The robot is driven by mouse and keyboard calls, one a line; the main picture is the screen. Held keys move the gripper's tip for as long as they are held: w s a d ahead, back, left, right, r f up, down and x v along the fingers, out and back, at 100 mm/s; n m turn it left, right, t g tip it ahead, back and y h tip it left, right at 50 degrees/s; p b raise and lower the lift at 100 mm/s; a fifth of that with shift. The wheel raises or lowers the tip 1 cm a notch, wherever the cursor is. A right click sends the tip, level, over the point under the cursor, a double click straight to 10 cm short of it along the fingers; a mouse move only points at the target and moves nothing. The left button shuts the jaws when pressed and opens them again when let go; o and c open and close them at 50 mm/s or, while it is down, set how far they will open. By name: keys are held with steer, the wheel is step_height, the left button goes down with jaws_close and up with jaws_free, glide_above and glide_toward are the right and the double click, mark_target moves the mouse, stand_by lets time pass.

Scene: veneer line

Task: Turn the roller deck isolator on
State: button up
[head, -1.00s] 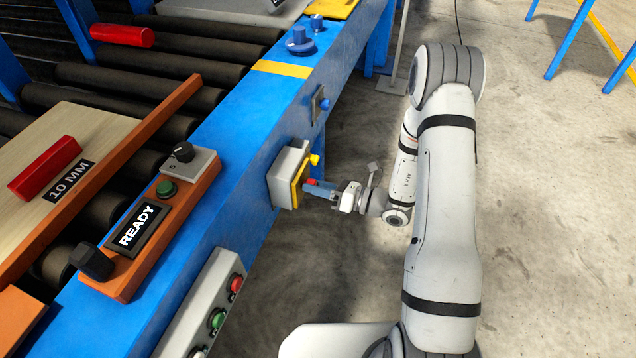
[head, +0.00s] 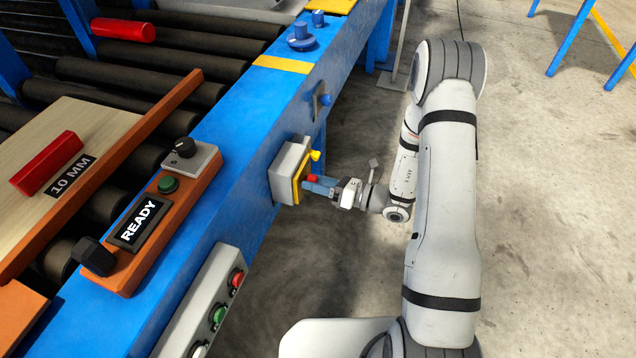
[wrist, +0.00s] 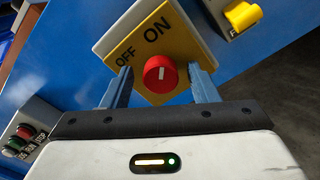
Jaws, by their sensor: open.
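The roller deck isolator is a grey box (head: 290,165) with a yellow plate on the blue frame's side. In the wrist view its yellow plate (wrist: 187,45) carries the words OFF and ON and a red round knob (wrist: 160,74). The white mark on the knob stands nearly upright in that view, between the two words and nearer ON in direction. My gripper (wrist: 162,82) is open, with one blue finger on each side of the knob. I cannot tell whether the fingers touch it. In the head view my gripper (head: 309,186) is right at the plate and hides much of it.
A yellow knob (wrist: 242,16) is beside the isolator. A grey button box (head: 205,305) with red and green buttons sits nearer on the blue frame. An orange READY panel (head: 140,225) lies on top. Open concrete floor (head: 545,200) lies to the right.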

steer(key=v, duration=0.7)
steer(key=shift+d, duration=0.35)
steer(key=shift+s, duration=0.1)
steer(key=s+a+r+n+g+h+p, duration=0.1)
steer(key=s+r+n+g+h+p, duration=0.2)
steer(key=s+r+n+g, duration=0.4)
steer(key=s+a+r+n+g+h+p, duration=0.1)
steer(key=s+r+n+g+h+p, duration=0.3)
steer(key=r+n, duration=0.65)
steer(key=s+d+r+n+t+h+p, duration=0.2)
steer(key=s+d+r+n+t+h, duration=0.1)
steer(key=r, duration=0.4)
steer(key=s+d+r+n+t+h+p, duration=0.2)
steer(key=d+r+n+t+h+p, duration=0.1)
steer(key=d+r+n+h, duration=0.3)
step_height(320, 180, up, 2)
steer(key=shift+s+r+n+t+h, duration=0.2)
steer(key=shift+s+n+t+h, duration=0.25)
steer(key=shift+n, duration=0.7)
steer(key=shift+w+d+r+t, duration=0.15)
steer(key=shift+d+t, duration=0.1)
steer(key=shift+c, duration=0.3)
